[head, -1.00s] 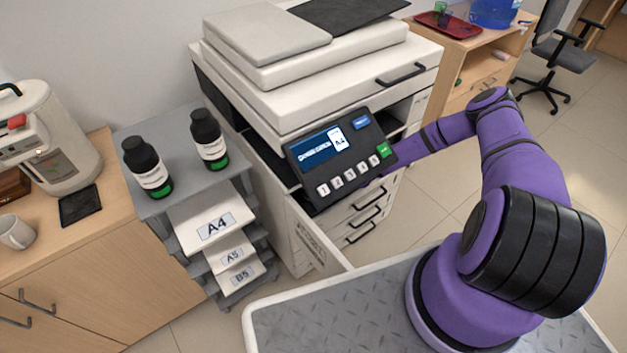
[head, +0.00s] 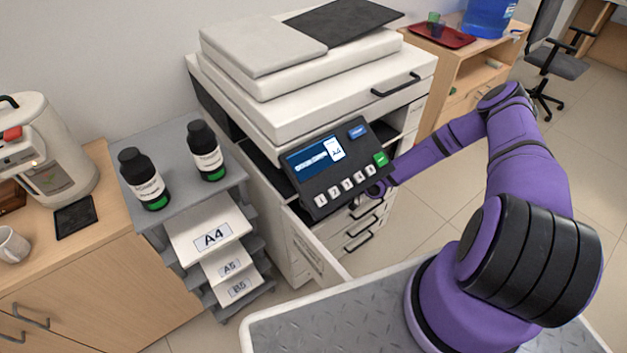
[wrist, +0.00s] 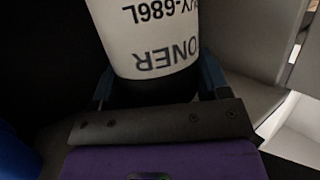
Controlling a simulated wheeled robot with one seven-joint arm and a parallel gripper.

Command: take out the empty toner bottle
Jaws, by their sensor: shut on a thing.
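The toner bottle (wrist: 155,35) fills the top of the wrist view, with a white label reading TONER upside down and a dark part below it. My gripper (wrist: 157,88) is shut on it, one finger on each side. Dark walls around it suggest the inside of the copier (head: 300,105). In the head view the copier's tilted control panel (head: 335,165) hides my gripper and the held bottle; only my wrist shows at its right edge. The copier's front door (head: 315,250) stands open.
Two black bottles with green bands, one left (head: 145,180) and one right (head: 205,152), stand upright on a grey paper rack (head: 180,215). A wooden cabinet with a red tray (head: 443,36) is behind the copier. Pale inner surfaces lie close to my gripper's right in the wrist view.

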